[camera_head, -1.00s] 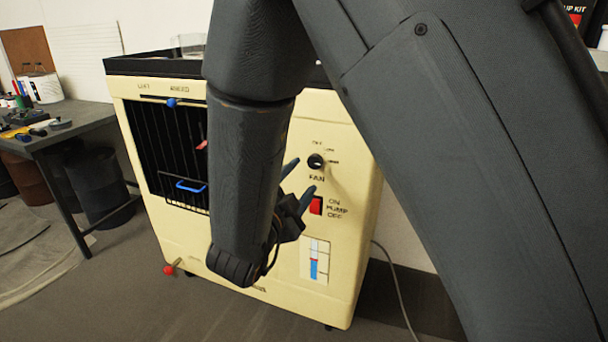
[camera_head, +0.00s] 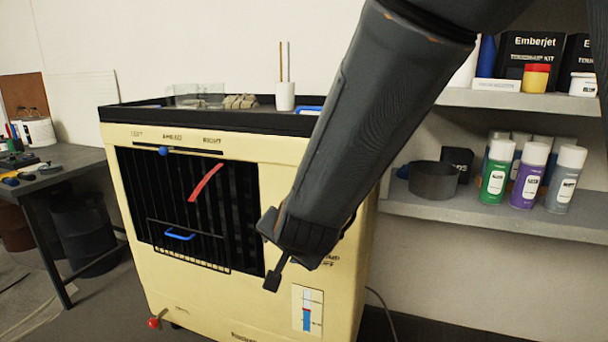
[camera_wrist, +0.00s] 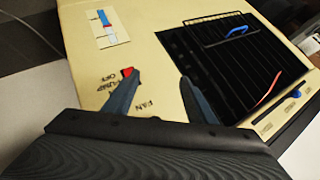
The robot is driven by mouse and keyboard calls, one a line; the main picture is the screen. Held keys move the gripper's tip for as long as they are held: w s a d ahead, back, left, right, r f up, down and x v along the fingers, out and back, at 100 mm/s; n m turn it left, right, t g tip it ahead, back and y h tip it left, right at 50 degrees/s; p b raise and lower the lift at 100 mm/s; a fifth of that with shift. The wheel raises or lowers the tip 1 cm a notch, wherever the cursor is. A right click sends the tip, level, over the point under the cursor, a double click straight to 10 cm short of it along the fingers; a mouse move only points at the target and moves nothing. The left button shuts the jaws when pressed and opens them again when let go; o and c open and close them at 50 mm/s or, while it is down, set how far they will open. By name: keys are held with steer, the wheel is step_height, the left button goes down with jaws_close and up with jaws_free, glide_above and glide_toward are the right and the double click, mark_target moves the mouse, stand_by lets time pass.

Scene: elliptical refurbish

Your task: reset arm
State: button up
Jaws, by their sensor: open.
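My gripper (camera_wrist: 160,92) is open and empty in the wrist view, its two fingers spread apart. Beyond the fingers is the front of a cream cooler, with the red pump switch (camera_wrist: 127,72) near the left fingertip; I cannot tell whether they touch. In the head view my gripper (camera_head: 273,277) hangs before the right half of the cooler (camera_head: 195,297), and only one finger shows clearly. My arm hides the fan knob and the pump switch there. The water gauge (camera_head: 307,308) shows below right of the gripper.
The cooler's black grille carries a blue handle (camera_head: 179,236) and a red strip (camera_head: 206,182). A white cup (camera_head: 285,96) stands on its top. Shelves at right hold spray cans (camera_head: 497,170). A workbench (camera_head: 62,156) stands at left.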

steer(key=s+d+r+n+g+h, duration=0.1)
steer(key=s+d+n+g, duration=0.35)
steer(key=s+d, duration=0.55)
steer(key=s+d+n+g+h, duration=0.1)
steer(key=s+d+n+g, duration=0.4)
steer(key=s, duration=0.8)
steer(key=d+r+m+p, duration=0.3)
steer(key=d+r+p, duration=0.4)
steer(key=p, duration=0.8)
steer(key=shift+d+r+h, duration=0.3)
steer(key=shift+d+r, duration=0.1)
steer(key=shift+d, duration=0.65)
